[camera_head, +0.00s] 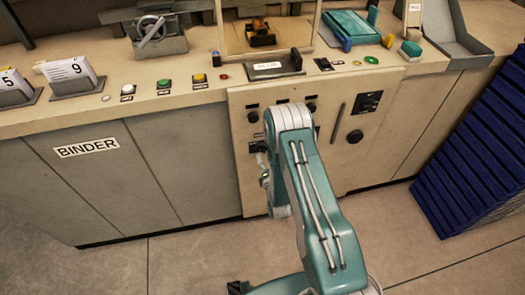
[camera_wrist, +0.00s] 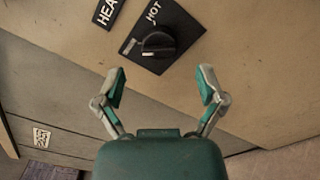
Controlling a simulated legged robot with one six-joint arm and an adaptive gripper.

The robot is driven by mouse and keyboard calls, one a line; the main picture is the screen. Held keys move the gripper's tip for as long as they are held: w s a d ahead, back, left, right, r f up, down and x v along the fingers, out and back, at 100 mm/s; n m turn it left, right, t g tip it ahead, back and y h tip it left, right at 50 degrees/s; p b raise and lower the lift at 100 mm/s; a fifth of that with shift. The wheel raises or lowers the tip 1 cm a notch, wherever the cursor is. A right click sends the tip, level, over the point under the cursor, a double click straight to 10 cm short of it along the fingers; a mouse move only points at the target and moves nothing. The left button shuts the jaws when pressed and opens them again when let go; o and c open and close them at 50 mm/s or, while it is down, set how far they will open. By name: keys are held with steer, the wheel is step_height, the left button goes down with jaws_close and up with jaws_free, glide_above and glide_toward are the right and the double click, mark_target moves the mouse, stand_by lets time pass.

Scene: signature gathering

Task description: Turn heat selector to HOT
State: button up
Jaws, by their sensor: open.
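The heat selector is a round black knob (camera_wrist: 158,44) on a black square plate (camera_wrist: 179,27) in the wrist view. The word HOT shows on the plate above the knob, and a black label starting "HEA" (camera_wrist: 106,10) sits to the left. In the head view my arm covers part of the panel (camera_head: 395,120), and the gripper's fingers cannot be made out there.
More black knobs, including one at the right (camera_head: 354,136), and a vertical handle (camera_head: 338,123) are on the panel front. The counter above holds a green button (camera_head: 164,84), a yellow button (camera_head: 199,78) and number cards. Stacked blue crates (camera_head: 475,150) stand right; floor at left is clear.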

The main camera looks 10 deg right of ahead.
mark_target(263, 151)
steer(key=shift+w, duration=2.35)
steer(key=c, duration=1.1)
